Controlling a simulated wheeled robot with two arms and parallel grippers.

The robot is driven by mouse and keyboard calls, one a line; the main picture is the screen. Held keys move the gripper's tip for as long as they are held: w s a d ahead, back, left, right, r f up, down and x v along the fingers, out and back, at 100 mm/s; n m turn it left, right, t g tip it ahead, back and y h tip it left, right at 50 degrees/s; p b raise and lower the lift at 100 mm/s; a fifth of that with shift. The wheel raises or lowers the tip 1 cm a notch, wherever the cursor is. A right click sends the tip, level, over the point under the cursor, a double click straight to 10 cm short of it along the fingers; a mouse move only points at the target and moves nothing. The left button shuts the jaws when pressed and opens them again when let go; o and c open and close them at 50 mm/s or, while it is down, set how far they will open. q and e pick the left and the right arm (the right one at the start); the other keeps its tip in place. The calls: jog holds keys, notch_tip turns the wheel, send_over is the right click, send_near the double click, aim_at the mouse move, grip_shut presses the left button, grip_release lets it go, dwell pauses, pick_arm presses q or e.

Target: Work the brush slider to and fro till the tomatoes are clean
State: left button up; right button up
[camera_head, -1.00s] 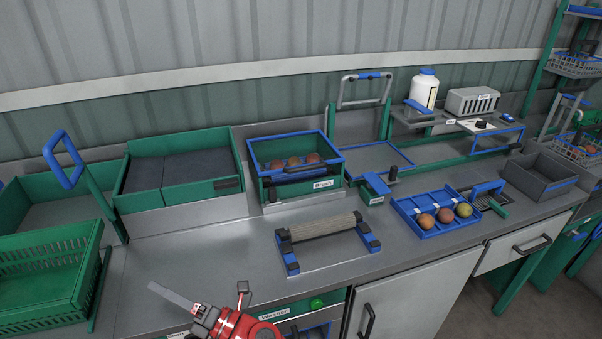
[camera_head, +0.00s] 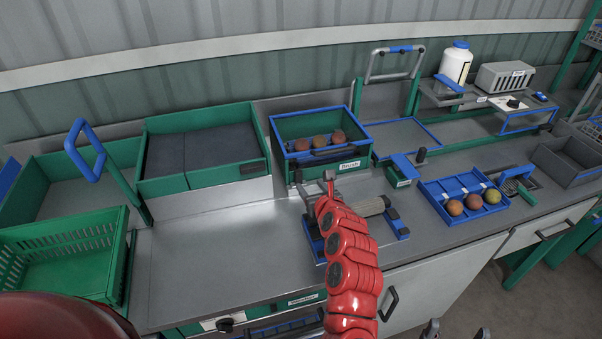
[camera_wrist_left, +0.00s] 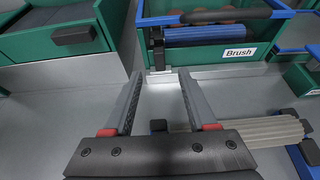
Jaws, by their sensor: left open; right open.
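The green brush box (camera_head: 373,147), labelled "Brush" and rimmed in blue, stands at the back middle of the bench. Three reddish-brown tomatoes (camera_head: 319,141) lie in it. A dark bar handle (camera_head: 335,153) runs along its front side; in the left wrist view, this bar (camera_wrist_left: 228,15) sits above a blue strip. My left gripper (camera_head: 329,180) is in front of the box. In the left wrist view its jaws (camera_wrist_left: 160,78) are open and empty, just short of the box front. My right gripper (camera_head: 457,332) shows only its parted fingertips at the bottom edge.
A roller stand (camera_head: 375,206) lies under my left arm. A blue tray (camera_head: 437,191) with three tomatoes is to the right. A green box with dark panels (camera_head: 205,151) and a green crate (camera_head: 60,262) are left. The bench front left is clear.

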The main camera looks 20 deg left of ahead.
aim_at(300, 174)
pick_arm(q)
jog(key=p+x, duration=0.1)
jog(key=x, duration=0.9)
jog(key=shift+w+a+f+p, duration=0.1)
jog(key=shift+a+p, duration=0.1)
jog(key=shift+p, duration=0.1)
grip_shut()
dwell(0.9)
